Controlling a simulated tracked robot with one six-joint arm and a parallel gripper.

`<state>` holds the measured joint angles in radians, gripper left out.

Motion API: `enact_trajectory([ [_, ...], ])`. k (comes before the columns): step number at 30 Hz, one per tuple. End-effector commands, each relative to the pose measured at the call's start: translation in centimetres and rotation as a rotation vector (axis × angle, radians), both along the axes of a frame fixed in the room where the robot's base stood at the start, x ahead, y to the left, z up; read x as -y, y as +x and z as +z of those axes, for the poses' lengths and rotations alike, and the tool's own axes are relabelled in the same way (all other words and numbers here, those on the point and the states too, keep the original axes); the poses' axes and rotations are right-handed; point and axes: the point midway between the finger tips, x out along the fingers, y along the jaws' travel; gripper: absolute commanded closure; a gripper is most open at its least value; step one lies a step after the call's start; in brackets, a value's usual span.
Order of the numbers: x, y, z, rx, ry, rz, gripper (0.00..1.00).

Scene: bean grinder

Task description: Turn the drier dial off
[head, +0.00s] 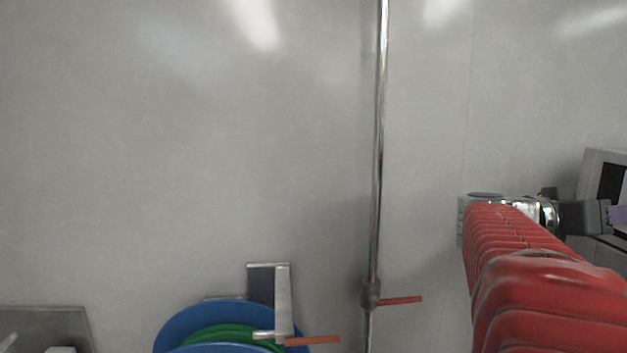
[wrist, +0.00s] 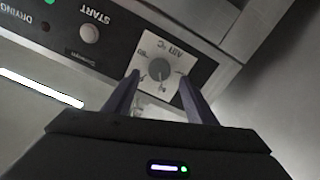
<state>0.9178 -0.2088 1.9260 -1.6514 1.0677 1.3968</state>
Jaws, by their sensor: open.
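The drier dial (wrist: 159,69) is a dark round knob on a pale square plate with printed marks, partly legible as "AIR" and "°C". It sits on a dark control panel in the wrist view. My gripper (wrist: 162,82) is open, with one purple-grey finger on each side of the dial's plate. The dial lies between the fingertips in the picture; I cannot tell whether they touch it. In the head view my gripper (head: 611,215) is at the right edge, by a grey machine (head: 600,170) with a dark panel. The dial is not visible there.
A START button (wrist: 89,34) and a green light (wrist: 46,2) are on the same panel, left of the dial. In the head view, a vertical metal pipe (head: 379,150) with a red-handled valve (head: 400,300) and a blue hose reel (head: 180,325) stand left of my arm.

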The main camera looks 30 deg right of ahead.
Motion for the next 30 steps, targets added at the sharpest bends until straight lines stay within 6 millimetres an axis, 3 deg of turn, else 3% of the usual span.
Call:
enact_trajectory([
  [9,2.8,-1.2,0.0,0.0,-0.001,0.0,0.49],
  [19,3.1,-1.3,0.0,0.0,-0.001,0.001,0.49],
  [30,3.0,-1.3,0.0,0.0,0.0,0.002,0.75],
])
